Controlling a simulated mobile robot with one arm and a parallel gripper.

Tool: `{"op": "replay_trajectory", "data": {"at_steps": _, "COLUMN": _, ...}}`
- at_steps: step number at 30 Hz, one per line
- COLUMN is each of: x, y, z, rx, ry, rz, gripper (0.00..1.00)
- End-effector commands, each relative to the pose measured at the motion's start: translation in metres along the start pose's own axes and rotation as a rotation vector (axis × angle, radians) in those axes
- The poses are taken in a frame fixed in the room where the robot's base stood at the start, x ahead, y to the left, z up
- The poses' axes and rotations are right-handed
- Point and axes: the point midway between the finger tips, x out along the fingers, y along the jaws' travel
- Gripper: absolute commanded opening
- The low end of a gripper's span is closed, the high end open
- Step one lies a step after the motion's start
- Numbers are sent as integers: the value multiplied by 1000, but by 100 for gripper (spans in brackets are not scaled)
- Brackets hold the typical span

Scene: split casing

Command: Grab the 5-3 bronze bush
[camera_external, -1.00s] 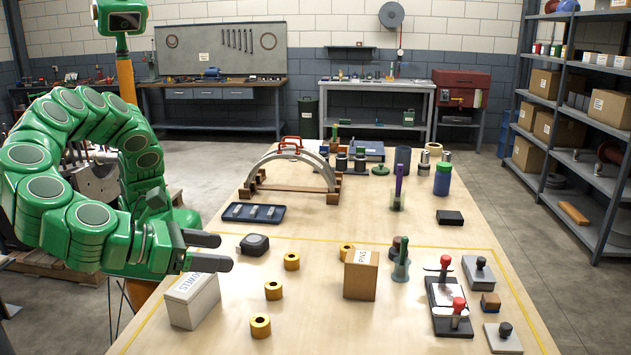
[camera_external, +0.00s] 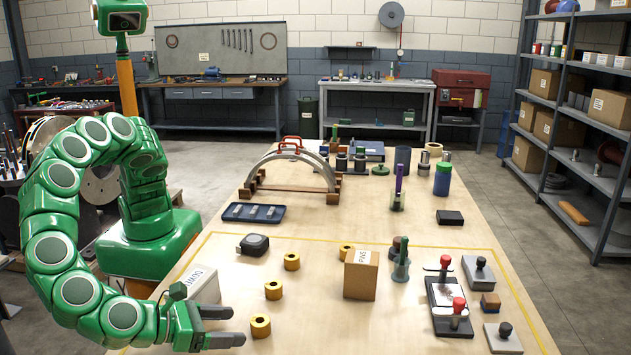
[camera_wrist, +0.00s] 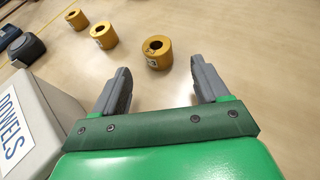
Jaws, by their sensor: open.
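Several bronze bushes stand on the bench. The nearest bush (camera_external: 260,325) is just right of my gripper (camera_external: 235,326), which is open and empty. In the wrist view this bush (camera_wrist: 157,54) stands upright just ahead of my open fingers (camera_wrist: 161,70), roughly between their tips and apart from them. It has a small white label too small to read. A second bush (camera_external: 273,290) and a third bush (camera_external: 291,262) lie farther back; they also show upper left in the wrist view, (camera_wrist: 103,36) and (camera_wrist: 76,20). Another bush (camera_external: 346,250) is partly hidden. I cannot tell which is 5-3.
The DOWELS box (camera_external: 203,285) stands close behind my gripper, at the left in the wrist view. A PINS box (camera_external: 360,276) stands to the right. A black tape measure (camera_external: 254,244) lies farther back. The bench between the nearest bush and the red-knobbed clamps (camera_external: 450,305) is clear.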

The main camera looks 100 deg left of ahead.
Motion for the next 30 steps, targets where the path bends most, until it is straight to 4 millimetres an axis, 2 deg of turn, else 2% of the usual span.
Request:
{"op": "replay_trajectory", "data": {"at_steps": 6, "x": 21, "y": 1, "z": 1, "rx": 1, "ry": 1, "rz": 2, "gripper": 74}}
{"op": "replay_trajectory", "data": {"at_steps": 13, "x": 34, "y": 1, "z": 5, "rx": 0, "ry": 2, "rz": 1, "gripper": 74}}
{"op": "replay_trajectory", "data": {"at_steps": 18, "x": 55, "y": 4, "z": 13, "rx": 0, "ry": 1, "rz": 4, "gripper": 74}}
{"op": "replay_trajectory", "data": {"at_steps": 22, "x": 71, "y": 3, "z": 11, "rx": 0, "ry": 2, "rz": 1, "gripper": 74}}
{"op": "replay_trajectory", "data": {"at_steps": 30, "x": 74, "y": 2, "z": 11, "rx": 0, "ry": 2, "rz": -1, "gripper": 74}}
